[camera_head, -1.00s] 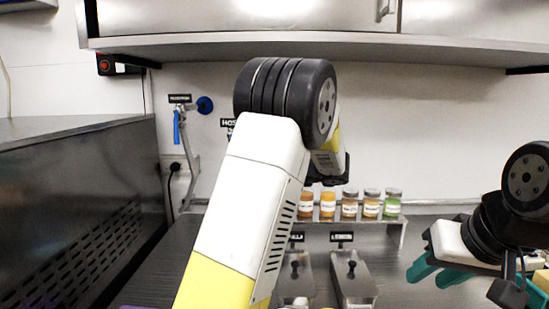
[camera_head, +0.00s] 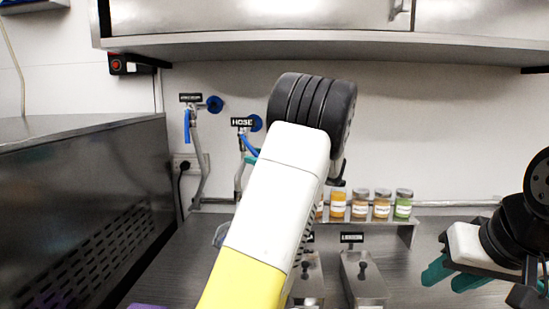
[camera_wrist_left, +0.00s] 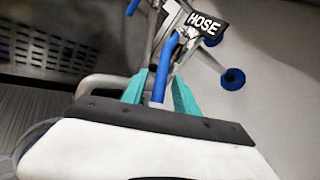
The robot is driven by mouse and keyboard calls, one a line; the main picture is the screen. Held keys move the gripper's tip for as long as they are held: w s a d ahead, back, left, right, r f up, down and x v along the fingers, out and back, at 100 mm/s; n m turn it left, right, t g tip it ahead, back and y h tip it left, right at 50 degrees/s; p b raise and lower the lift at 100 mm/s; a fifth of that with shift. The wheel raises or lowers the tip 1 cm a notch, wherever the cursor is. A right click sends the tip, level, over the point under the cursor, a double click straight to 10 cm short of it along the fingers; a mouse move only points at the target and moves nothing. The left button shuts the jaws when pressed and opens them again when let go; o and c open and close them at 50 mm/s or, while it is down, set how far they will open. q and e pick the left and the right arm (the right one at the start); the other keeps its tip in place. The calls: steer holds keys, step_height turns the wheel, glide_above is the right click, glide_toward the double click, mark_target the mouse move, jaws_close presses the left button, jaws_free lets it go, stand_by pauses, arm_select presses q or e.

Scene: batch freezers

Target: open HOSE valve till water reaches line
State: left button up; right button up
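The HOSE label (camera_head: 242,122) sits on the back wall with a blue round knob beside it. The label also shows in the left wrist view (camera_wrist_left: 207,26), above a metal valve with a blue lever (camera_wrist_left: 160,82). My left gripper (camera_wrist_left: 160,88) has its teal fingers on either side of this lever, with narrow gaps seeming to show; contact is hard to tell. In the head view my left arm hides most of that gripper. My right gripper (camera_head: 453,276) is open and empty at the right. No water or fill line is discernible.
A second labelled tap with a blue lever (camera_head: 187,126) stands to the left. Spice jars (camera_head: 381,204) line a rack at the back. Lidded metal containers (camera_head: 362,279) stand below it. A dark metal cabinet (camera_head: 95,205) bounds the left; a shelf (camera_head: 300,46) overhangs.

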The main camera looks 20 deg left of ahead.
arm_select(q)
jaws_close()
stand_by(1.4)
